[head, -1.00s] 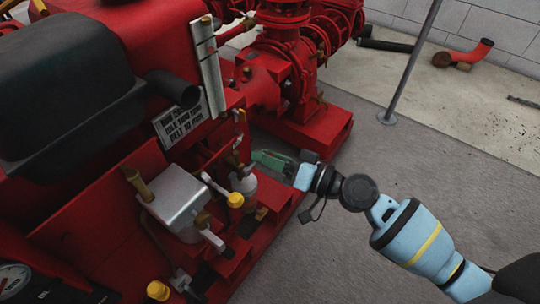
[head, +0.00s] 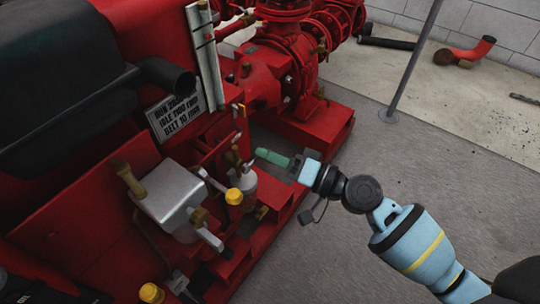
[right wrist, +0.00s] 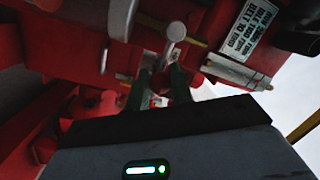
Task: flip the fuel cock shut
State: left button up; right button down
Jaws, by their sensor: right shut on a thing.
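The small brass fuel cock (head: 236,158) appears to sit above a pale filter bowl (head: 243,183) on the red pumpset's side. My right gripper (head: 259,154) reaches in from the right, its green fingers close beside the cock. In the right wrist view, a grey metal lever with a rounded end (right wrist: 176,32) runs down between the fingers (right wrist: 163,76). The gripper is shut on this lever, which seems to be the cock's; the exact contact is dark and partly hidden. My left gripper is not in view.
A grey pole (head: 413,62) rises from the floor at the back right. Open grey floor (head: 400,165) lies right of the pumpset.

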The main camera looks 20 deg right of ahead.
jog(key=c, duration=1.3)
grip_release()
jog(key=shift+o, duration=0.2)
jog(key=v, duration=0.7)
jog(key=shift+s+d, duration=0.25)
jog(key=shift+d, duration=0.1)
